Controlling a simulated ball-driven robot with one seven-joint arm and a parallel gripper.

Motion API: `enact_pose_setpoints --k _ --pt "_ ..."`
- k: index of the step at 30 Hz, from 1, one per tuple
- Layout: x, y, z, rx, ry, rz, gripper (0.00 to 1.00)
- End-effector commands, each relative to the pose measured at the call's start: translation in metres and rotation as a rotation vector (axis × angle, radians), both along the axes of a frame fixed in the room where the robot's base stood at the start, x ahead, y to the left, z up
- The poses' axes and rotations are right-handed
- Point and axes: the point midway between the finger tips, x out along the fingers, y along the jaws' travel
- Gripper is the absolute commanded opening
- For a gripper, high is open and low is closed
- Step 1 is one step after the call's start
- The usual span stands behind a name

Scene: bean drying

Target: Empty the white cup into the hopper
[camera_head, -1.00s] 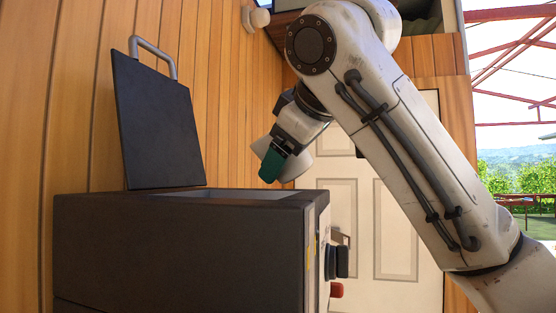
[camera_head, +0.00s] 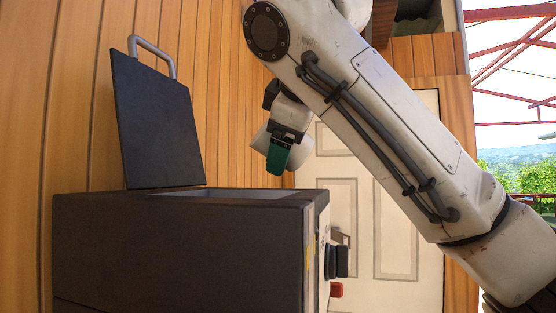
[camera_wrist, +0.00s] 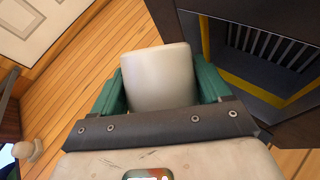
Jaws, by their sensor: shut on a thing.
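The white cup (camera_wrist: 158,78) is between the two green fingers of my gripper (camera_wrist: 160,88) in the wrist view; its inside is hidden. In the head view the cup (camera_head: 262,138) shows partly behind my gripper (camera_head: 278,155), which is shut on it. The hopper (camera_head: 190,245) is the dark box below, with its square lid (camera_head: 155,120) raised and its top opening facing up. The cup is above the right end of the opening, apart from it. The wrist view shows the hopper (camera_wrist: 297,95) at right, with a grate and yellow edging inside.
The raised lid with its grey handle (camera_head: 155,55) stands at the left of the opening. Black and red knobs (camera_head: 337,290) stick out from the hopper's right side. A wooden wall (camera_head: 75,100) and a white door (camera_head: 375,210) stand behind.

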Motion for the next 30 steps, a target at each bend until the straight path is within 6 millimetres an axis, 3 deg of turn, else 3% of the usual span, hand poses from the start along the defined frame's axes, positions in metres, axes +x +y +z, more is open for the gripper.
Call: enact_pose_setpoints --k 4,14,21,30 --pt "0.000 0.001 0.007 -0.098 -0.023 -0.001 0.42" --pt "-0.001 0.001 0.007 -0.109 -0.025 0.000 0.42" --pt "-0.001 0.005 0.018 -0.297 -0.065 0.000 0.42" --pt "-0.001 0.005 0.018 -0.304 -0.067 0.000 0.42"
